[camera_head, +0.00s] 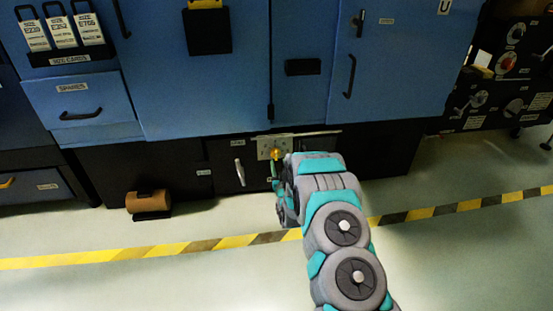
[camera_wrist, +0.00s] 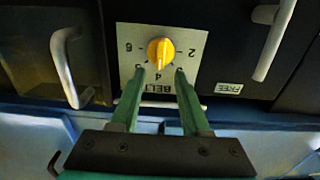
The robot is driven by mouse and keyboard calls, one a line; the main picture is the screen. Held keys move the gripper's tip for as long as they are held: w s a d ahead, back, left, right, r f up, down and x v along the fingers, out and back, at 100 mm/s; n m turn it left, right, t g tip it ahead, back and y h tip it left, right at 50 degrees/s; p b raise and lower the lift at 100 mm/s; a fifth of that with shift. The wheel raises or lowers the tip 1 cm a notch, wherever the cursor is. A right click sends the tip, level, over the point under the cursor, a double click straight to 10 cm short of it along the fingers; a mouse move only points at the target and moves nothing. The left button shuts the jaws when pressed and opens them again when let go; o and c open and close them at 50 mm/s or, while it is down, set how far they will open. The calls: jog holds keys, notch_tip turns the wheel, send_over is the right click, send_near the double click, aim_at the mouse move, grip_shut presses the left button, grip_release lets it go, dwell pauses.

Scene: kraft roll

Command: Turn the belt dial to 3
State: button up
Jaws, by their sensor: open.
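The belt dial (camera_wrist: 160,52) is a yellow round knob on a pale plate (camera_wrist: 203,40), upside down in the wrist view, with "BELT" lettered at its lower edge. The numbers 2, 4 and 6 can be read around it; 3 is hidden near the right finger. In the head view the knob (camera_head: 275,153) shows just beyond my arm.
A white handle (camera_wrist: 66,68) stands left of the plate and another (camera_wrist: 275,40) right of it, beside a "FREE" label (camera_wrist: 228,89). In the head view, a brown roll (camera_head: 149,201) lies on the floor at left. A yellow-black floor stripe (camera_head: 130,252) crosses in front.

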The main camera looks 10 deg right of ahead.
aim_at(276, 155)
jog(key=shift+w+f, duration=0.1)
jog(key=shift+w, duration=2.35)
grip_shut()
